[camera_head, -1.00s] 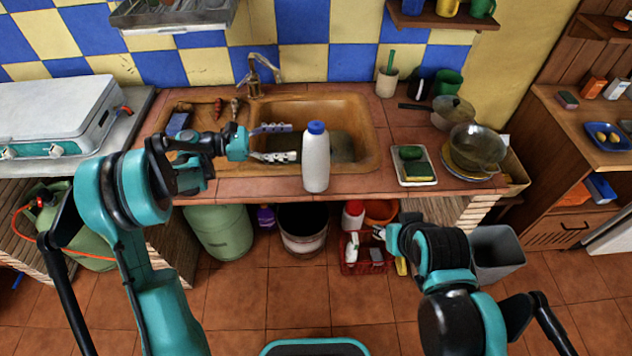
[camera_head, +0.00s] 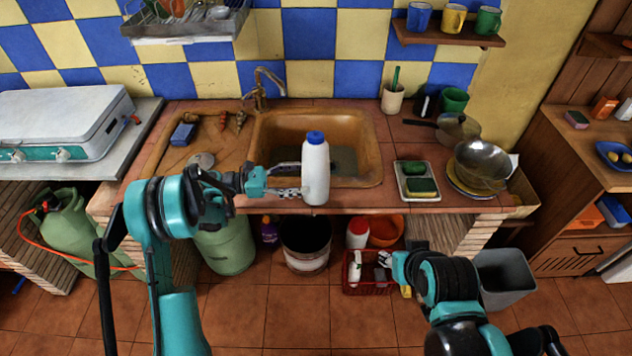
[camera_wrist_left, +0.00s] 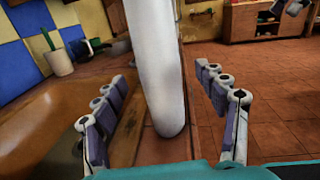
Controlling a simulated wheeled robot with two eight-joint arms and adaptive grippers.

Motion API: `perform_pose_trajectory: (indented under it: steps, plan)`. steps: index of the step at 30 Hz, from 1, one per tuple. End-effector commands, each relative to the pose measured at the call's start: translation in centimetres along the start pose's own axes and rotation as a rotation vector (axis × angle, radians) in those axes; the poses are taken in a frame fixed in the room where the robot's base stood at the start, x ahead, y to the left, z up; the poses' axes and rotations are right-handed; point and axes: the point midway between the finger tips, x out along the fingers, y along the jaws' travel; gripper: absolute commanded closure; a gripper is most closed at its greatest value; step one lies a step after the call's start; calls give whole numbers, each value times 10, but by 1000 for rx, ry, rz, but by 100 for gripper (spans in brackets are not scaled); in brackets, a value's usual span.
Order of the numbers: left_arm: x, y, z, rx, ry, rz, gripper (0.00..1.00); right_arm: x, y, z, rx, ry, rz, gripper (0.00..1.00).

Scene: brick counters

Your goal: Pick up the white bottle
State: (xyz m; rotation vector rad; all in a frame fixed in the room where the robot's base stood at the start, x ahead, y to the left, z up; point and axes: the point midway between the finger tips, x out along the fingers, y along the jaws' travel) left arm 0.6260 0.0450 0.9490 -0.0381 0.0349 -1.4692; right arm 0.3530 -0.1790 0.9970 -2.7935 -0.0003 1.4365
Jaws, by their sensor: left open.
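The white bottle (camera_head: 315,174) with a blue cap stands upright on the counter's front edge, before the sink. My left gripper (camera_head: 291,188) is level with its lower half, at its left side. In the left wrist view the bottle (camera_wrist_left: 156,65) stands between the two spread fingers (camera_wrist_left: 163,85), with a visible gap on each side. Its cap is out of that view. The left gripper is open and holds nothing. My right gripper (camera_head: 387,260) is low in front of the counter, away from the bottle; its fingers are too small to read.
The sink (camera_head: 372,170) lies behind the bottle. A sponge tray (camera_head: 418,198) and a pan and bowl (camera_head: 481,165) are to the right on the counter. A red crate (camera_head: 366,287) and a bucket (camera_head: 305,245) stand below. Floor in front is clear.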

Motion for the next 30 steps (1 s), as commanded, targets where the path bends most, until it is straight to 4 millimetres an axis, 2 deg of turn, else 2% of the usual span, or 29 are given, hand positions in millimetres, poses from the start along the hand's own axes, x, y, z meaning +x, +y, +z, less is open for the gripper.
perform_pose_trajectory:
  steps: [9,16,17,21,23,30]
  plan:
    - [44,-1,-1,0,0,-3,28,10,0,7,0,0,0,60]
    - [47,0,0,0,0,-1,28,9,0,7,0,0,0,60]
    - [47,0,0,0,0,-1,31,9,0,7,0,0,0,60]
    - [47,0,0,0,0,-1,68,9,0,7,0,0,0,60]
    - [47,0,0,0,0,-1,82,9,0,7,0,0,0,60]
    - [46,0,1,0,-1,-1,82,9,0,7,0,0,0,60]
